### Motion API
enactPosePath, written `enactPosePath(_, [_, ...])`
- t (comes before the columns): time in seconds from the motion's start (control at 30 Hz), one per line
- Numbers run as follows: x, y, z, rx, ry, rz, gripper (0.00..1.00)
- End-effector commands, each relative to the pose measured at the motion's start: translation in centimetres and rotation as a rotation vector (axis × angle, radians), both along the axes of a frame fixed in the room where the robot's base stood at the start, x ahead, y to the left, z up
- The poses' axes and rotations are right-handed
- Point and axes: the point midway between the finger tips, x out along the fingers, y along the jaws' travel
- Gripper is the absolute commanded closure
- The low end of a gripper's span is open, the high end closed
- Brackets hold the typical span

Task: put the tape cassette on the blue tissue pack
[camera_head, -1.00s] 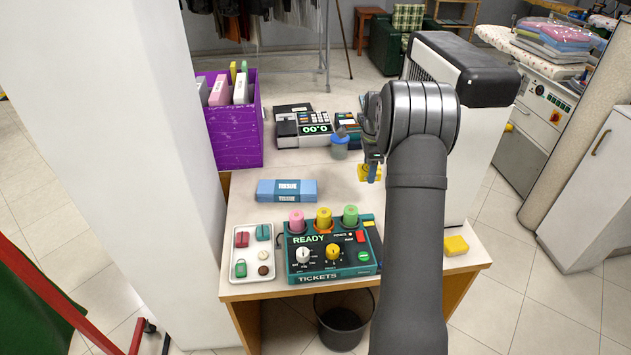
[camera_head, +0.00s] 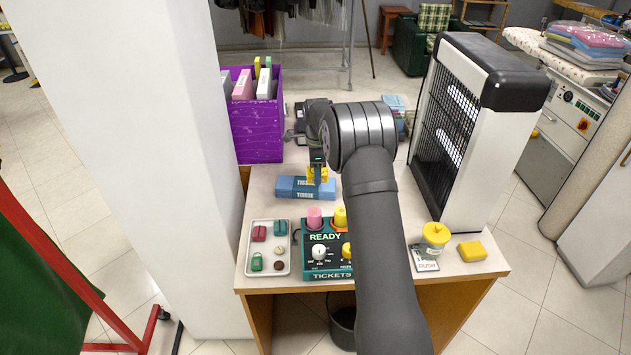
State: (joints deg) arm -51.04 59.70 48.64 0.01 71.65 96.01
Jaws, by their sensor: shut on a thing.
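The blue tissue pack (camera_head: 290,187) lies flat on the table behind the ticket machine. My gripper (camera_head: 317,176) is at the right part of the pack, pointing down, with its lower end in front of the pack in the picture. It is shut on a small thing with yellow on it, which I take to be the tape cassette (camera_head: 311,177). The cassette is small and partly hidden by the jaws. I cannot tell whether it touches the pack or is just above it.
The teal ticket machine (camera_head: 318,258) and a white tray (camera_head: 287,262) of small items stand in front. A purple file box (camera_head: 258,135) is back left. A tall heater-like unit (camera_head: 470,130), a yellow-lidded jar (camera_head: 436,237) and a yellow block (camera_head: 472,251) are right.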

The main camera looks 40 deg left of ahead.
Motion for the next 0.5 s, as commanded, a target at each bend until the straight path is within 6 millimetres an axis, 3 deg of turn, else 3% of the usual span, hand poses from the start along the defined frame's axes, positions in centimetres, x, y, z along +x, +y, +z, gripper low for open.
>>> enactPosePath(0.17, [-0.2,0.5,-0.9,-0.001,0.001,0.000,0.74])
enactPosePath(0.4, [-0.2,0.4,-4.1,-0.001,0.001,0.000,0.74])
enactPosePath(0.5, [-0.1,0.4,-4.3,0.001,-0.001,0.000,0.74])
